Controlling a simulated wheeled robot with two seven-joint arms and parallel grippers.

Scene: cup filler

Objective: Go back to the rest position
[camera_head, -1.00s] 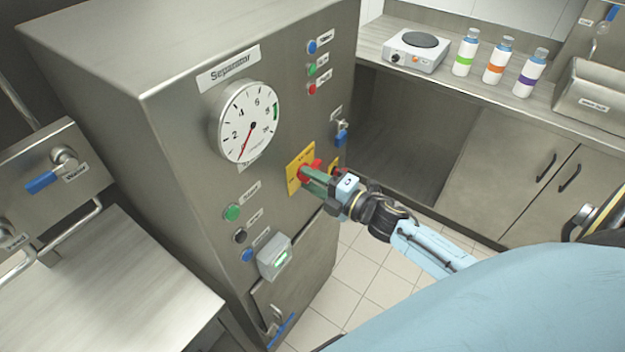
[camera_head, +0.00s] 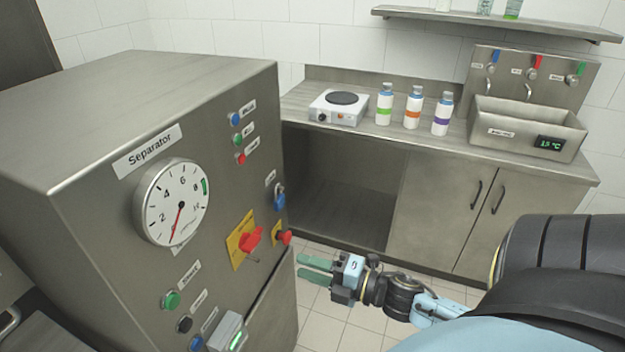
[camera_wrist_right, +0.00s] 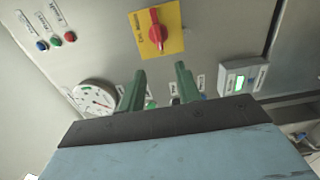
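My right gripper (camera_head: 302,268) is in front of the separator cabinet (camera_head: 110,110), to the right of its front panel in the head view. Its two green fingers are apart with nothing between them. The right wrist view shows the same open fingers (camera_wrist_right: 158,76), with the panel beyond them. The red rotary switch (camera_head: 251,239) on its yellow plate (camera_head: 236,250) is clear of the fingers. It also shows in the right wrist view (camera_wrist_right: 155,31). My left gripper is in neither view.
A counter (camera_head: 460,142) behind holds a hotplate (camera_head: 337,108), three bottles (camera_head: 412,108) and a sink (camera_head: 520,128). Tiled floor is open below my right gripper.

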